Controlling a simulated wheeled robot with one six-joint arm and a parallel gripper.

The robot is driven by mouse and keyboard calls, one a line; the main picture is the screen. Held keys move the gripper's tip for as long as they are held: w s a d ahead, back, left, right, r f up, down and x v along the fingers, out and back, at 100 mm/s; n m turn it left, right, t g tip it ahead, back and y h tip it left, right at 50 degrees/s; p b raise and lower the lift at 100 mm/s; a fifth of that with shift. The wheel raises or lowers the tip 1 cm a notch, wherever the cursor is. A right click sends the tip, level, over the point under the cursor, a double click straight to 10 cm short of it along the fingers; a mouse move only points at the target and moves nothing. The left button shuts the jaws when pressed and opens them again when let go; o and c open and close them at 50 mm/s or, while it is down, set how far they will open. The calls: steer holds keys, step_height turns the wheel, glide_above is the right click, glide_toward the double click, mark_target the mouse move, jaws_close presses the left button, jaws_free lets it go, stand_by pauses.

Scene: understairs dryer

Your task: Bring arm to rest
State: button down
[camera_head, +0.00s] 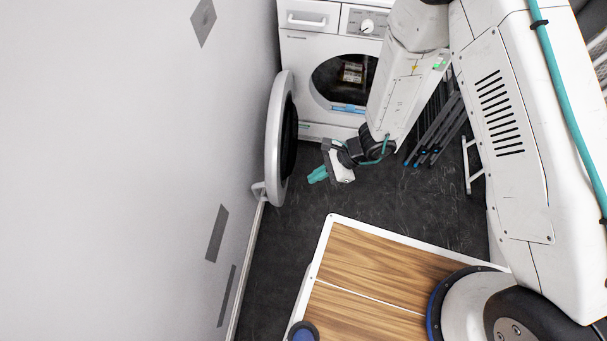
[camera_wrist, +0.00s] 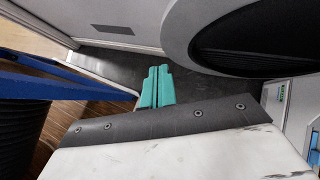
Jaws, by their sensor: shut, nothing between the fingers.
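My gripper (camera_head: 318,175) has teal fingers and hangs low over the dark floor, just right of the open round door in the head view. In the wrist view its two teal fingers (camera_wrist: 155,88) lie side by side, shut with nothing between them. My white arm reaches down in front of the white dryer (camera_head: 318,131). The dryer's round door (camera_head: 275,135) stands swung open to the left, close to the wall. The door also fills the upper right of the wrist view (camera_wrist: 250,35).
A grey-white wall (camera_head: 120,170) runs along the left. Folded dark racks (camera_head: 437,130) lean right of the dryer. My wood-topped base is at the bottom. Dark floor (camera_head: 290,235) is clear between the base and dryer.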

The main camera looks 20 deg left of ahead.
steer(key=s+d+v, duration=0.1)
steer(key=v, duration=0.6)
steer(key=shift+s+r, duration=0.15)
steer(key=s+d+r+n+g+h, duration=0.15)
steer(key=d+r+n, duration=0.4)
steer(key=r, duration=0.65)
steer(key=s+d+r+n+g+h, duration=0.15)
steer(key=d+r+n, duration=0.4)
steer(key=r, duration=0.65)
steer(key=s+d+r+t+h, duration=0.2)
steer(key=s+d+r+t, duration=0.1)
steer(key=d+r, duration=0.6)
steer(key=s+d+r+t+h, duration=0.2)
steer(key=d+r+t, duration=0.4)
steer(key=d+r, duration=0.4)
steer(key=shift+s+d+r+n+h, duration=0.2)
steer(key=shift+s+r+n+h, duration=0.15)
steer(key=shift+s, duration=0.5)
